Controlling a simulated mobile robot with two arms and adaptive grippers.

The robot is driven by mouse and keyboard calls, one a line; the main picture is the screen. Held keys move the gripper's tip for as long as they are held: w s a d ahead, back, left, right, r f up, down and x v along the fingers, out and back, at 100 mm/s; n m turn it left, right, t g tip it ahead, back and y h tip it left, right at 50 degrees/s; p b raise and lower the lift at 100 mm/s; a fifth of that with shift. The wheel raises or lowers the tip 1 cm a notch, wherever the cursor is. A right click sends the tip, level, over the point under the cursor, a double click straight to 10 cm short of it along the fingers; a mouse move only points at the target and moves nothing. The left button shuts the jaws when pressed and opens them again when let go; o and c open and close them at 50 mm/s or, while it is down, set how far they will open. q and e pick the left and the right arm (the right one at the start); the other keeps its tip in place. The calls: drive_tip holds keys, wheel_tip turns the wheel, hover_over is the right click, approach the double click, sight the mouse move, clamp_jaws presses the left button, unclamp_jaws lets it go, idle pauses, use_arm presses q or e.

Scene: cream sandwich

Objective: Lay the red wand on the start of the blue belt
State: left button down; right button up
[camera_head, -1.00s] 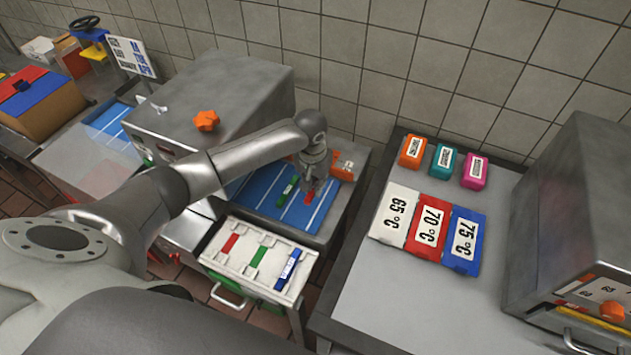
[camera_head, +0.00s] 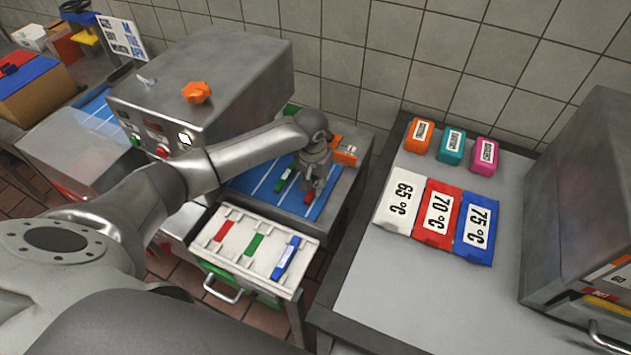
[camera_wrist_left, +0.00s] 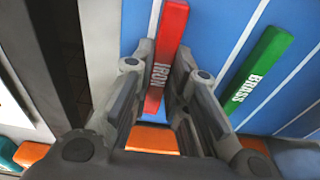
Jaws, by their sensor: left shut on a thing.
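The red wand (camera_wrist_left: 168,45), marked IRON, lies along the blue belt (camera_head: 262,184) at its right part. My left gripper (camera_head: 312,186) is over it, and in the left wrist view the fingers (camera_wrist_left: 163,100) are on both sides of its near end, shut on it. In the head view only a short piece of the red wand (camera_head: 309,197) shows below the fingers. I cannot tell whether it touches the belt. A green wand (camera_head: 284,180), marked BRASS in the left wrist view (camera_wrist_left: 258,68), lies to its left, apart from it. My right gripper is out of view.
A grey machine (camera_head: 215,75) with an orange knob stands over the belt to the left. An orange device (camera_head: 344,153) is close behind the gripper. A white rack (camera_head: 232,262) with a blue wand (camera_head: 286,258) stands in front. The right-hand table (camera_head: 375,285) has free room at its front.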

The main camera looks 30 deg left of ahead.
use_arm(q)
drive_tip(key=c, duration=1.3)
unclamp_jaws()
drive_tip(key=shift+r, duration=0.1)
drive_tip(key=r, duration=0.4)
drive_tip(key=s+r, duration=0.1)
drive_tip(key=r, duration=0.6)
drive_tip(key=shift+s+r, duration=0.25)
drive_tip(key=shift+r, duration=0.15)
drive_tip(key=shift+s+d+f, duration=0.1)
